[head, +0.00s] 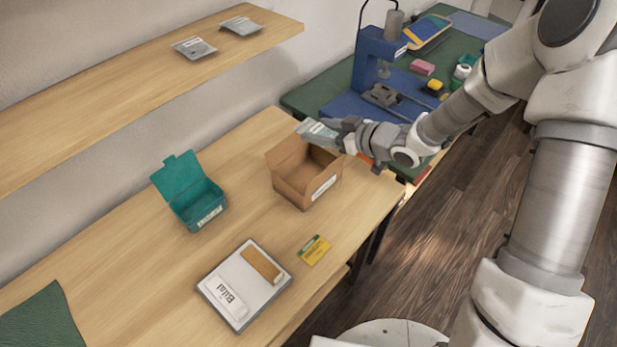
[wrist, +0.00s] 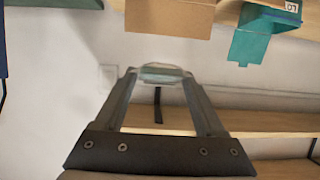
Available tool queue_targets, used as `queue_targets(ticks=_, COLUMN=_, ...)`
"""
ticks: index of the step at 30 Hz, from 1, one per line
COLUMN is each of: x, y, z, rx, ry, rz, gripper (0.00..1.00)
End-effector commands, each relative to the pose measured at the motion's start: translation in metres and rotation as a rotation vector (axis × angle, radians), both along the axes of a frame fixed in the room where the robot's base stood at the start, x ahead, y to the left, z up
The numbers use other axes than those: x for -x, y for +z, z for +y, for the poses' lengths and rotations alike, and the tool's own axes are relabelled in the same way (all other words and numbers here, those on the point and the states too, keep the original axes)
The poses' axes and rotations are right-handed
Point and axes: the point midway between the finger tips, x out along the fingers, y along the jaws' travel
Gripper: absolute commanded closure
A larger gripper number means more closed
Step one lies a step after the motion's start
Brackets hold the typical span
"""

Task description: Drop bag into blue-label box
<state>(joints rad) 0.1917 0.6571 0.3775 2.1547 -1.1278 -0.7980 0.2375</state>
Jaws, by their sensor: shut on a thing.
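My gripper (head: 338,128) is shut on a small silvery-grey bag (head: 317,131) in the head view. The bag is above the far side of the open cardboard box (head: 294,190) and overlaps its back edge in the picture. In the wrist view the bag (wrist: 162,72) shows pale and thin between the fingertips (wrist: 160,79). The cardboard box has a pale label on its front; I cannot make out its colour clearly. The teal box (head: 186,192), lid open, stands left of it and also has a pale label. Both boxes appear at the top of the wrist view.
Two similar bags (head: 241,26) lie on the upper wooden shelf (head: 120,84). A scale (head: 222,292) with a brown item and a yellow packet (head: 313,250) lie in front of the boxes. A blue press (head: 372,62) stands on the green-topped bench behind my gripper.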

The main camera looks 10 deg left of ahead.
Motion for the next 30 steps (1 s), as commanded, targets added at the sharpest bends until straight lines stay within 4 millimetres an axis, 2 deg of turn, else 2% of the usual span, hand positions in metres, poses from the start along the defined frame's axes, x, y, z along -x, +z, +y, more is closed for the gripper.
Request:
queue_targets(ticks=8, x=0.002, y=-0.015, z=0.002, rx=-0.001, ry=0.014, rz=0.000, gripper=0.82)
queue_targets(ticks=21, x=0.002, y=-0.059, z=0.002, rx=-0.001, ry=0.013, rz=-0.001, gripper=0.82)
queue_targets(ticks=30, x=0.002, y=-0.062, z=0.002, rx=-0.001, ry=0.012, rz=-0.001, gripper=0.82)
